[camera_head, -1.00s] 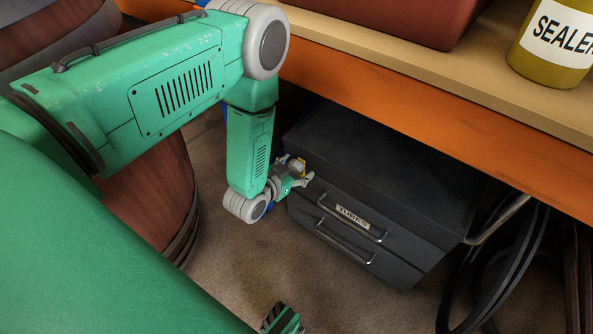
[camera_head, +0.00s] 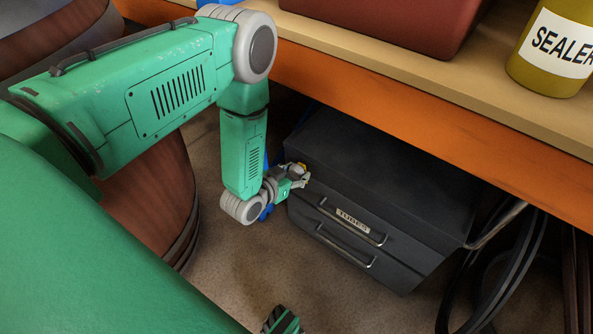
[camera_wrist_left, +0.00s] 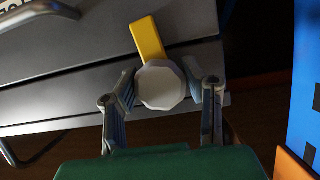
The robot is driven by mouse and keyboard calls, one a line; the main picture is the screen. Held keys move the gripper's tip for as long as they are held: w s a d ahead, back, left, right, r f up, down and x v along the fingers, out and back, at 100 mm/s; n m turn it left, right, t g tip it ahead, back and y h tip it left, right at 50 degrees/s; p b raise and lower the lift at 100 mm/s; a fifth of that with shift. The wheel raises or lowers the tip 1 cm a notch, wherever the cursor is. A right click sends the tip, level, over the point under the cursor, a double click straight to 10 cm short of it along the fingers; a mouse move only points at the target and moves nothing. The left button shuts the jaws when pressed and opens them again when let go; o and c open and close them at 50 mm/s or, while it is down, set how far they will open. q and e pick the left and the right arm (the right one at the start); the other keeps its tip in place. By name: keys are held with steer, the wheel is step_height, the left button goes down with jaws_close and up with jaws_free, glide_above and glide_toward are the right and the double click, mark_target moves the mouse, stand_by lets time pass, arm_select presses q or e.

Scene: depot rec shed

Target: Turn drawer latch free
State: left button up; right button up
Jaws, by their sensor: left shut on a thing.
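A dark grey cabinet (camera_head: 375,185) with two drawers stands under the bench. The upper drawer has a "TUBES" label (camera_head: 352,220) and a bar handle (camera_head: 345,233). At the cabinet's left front edge my left gripper (camera_head: 301,174) is shut on the latch. In the left wrist view the latch shows a pale many-sided knob (camera_wrist_left: 160,87) between the two fingers and a yellow lever (camera_wrist_left: 147,38) pointing up, leaning slightly left. The fingers hide most of the latch in the head view.
An orange-edged bench (camera_head: 430,117) overhangs the cabinet, bearing a red box (camera_head: 400,22) and a sealer can (camera_head: 552,50). A brown barrel (camera_head: 160,205) stands left of the cabinet. Dark hoses (camera_head: 510,265) hang at right. Floor before the cabinet is open.

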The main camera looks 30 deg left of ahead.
arm_select(q)
steer(key=shift+a+n+h+p, duration=0.1)
steer(key=shift+n+h+p, duration=0.4)
steer(key=shift+n+h, duration=0.3)
steer(key=n+h, duration=0.1)
steer(key=n, duration=0.1)
steer(key=shift+n, duration=0.4)
steer(key=shift+f+n+t+h+b, duration=0.1)
steer(key=shift+n+t+h+b, duration=0.25)
steer(key=shift+n+h, duration=0.5)
steer(key=n+h+b, duration=0.1)
steer(key=n, duration=0.2)
steer(key=shift+t, duration=0.25)
steer(key=shift+s+a+n+t+h+b, duration=0.1)
steer(key=shift+n+t+h+b, duration=0.35)
steer(key=shift+n, duration=0.9)
steer(key=o, duration=1.2)
steer(key=shift+h, duration=0.3)
